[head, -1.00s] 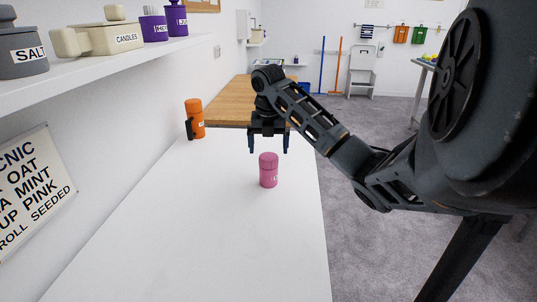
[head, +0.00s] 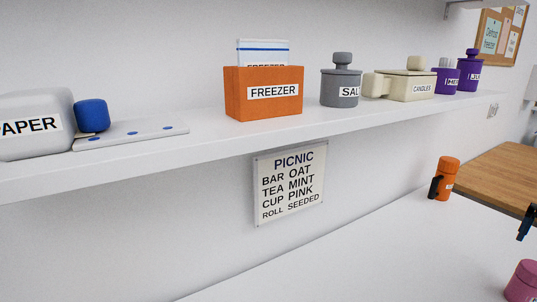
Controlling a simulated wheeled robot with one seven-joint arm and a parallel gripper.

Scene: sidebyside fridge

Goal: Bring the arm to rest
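Only one dark fingertip of my gripper (head: 526,222) shows, at the right edge of the head view. The rest of my gripper and arm is outside the picture, so its opening cannot be judged. A pink canister (head: 522,283) stands on the white table (head: 380,265) at the lower right corner, cut off by the frame. The fingertip is above it and apart from it in the picture.
An orange bottle (head: 445,178) stands farther back on the table. A white wall shelf (head: 215,146) above holds an orange FREEZER box (head: 263,95), a grey SALT jar (head: 348,86) and several other containers. A PICNIC sign (head: 290,184) hangs below it.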

